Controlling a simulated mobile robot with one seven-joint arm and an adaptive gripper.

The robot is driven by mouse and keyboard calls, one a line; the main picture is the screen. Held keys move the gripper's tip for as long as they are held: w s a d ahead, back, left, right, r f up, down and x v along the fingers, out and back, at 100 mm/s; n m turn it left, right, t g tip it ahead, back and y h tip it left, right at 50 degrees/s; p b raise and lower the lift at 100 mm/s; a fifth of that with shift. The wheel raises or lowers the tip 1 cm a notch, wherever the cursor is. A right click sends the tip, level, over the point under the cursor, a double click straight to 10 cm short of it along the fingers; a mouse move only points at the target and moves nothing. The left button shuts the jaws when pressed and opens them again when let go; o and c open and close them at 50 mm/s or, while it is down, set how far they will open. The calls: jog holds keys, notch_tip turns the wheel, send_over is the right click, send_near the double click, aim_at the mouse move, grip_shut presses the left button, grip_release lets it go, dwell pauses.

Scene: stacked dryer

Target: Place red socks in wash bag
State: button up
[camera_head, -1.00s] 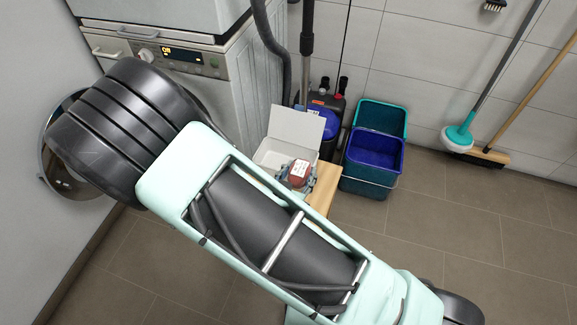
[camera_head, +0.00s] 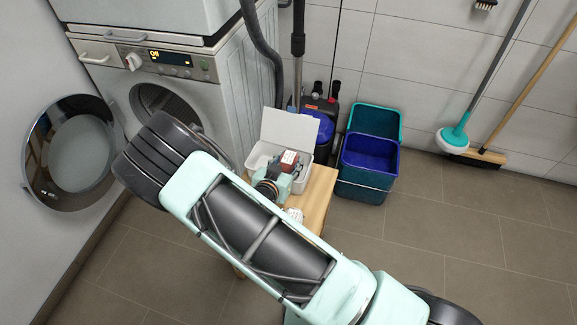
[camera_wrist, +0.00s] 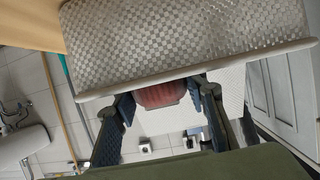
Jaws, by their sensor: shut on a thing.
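In the head view a pale, box-shaped container with its flap raised (camera_head: 289,128), apparently the wash bag, stands on a small wooden stool. In the wrist view a woven, checkered pale panel with a thick rim (camera_wrist: 185,35) fills the top and looks like its side. My gripper (camera_wrist: 165,100) is shut on a rounded red thing (camera_wrist: 160,95), apparently the red socks, just past this rim. The rim hides part of the red thing. I cannot tell whether it touches the bag.
The washing machine (camera_head: 215,105) has its round door (camera_head: 68,150) swung open at left. The stool (camera_head: 318,195) is under my arm. Teal and blue buckets (camera_head: 369,165) stand right of it, near a vacuum cleaner (camera_head: 321,128). A broom (camera_head: 478,158) leans on the wall. The floor at right is clear.

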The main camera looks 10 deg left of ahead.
aim_at(288, 168)
jog(key=shift+f, duration=0.85)
jog(key=shift+s+f+b, duration=0.15)
jog(key=shift+f+b, duration=0.5)
jog(key=shift+b, duration=0.1)
jog(key=o, duration=1.2)
jog(key=shift+s+f, duration=0.1)
jog(key=shift+f, duration=0.1)
jog(key=shift+c, duration=0.2)
jog(key=shift+d, duration=0.1)
jog(key=shift+r+p, duration=0.25)
jog(key=shift+p, duration=0.1)
jog(key=r+p+v, duration=0.1)
jog(key=p+v, duration=0.1)
jog(key=v, duration=1)
jog(key=shift+w+r+p, duration=0.2)
jog(key=shift+p, duration=0.2)
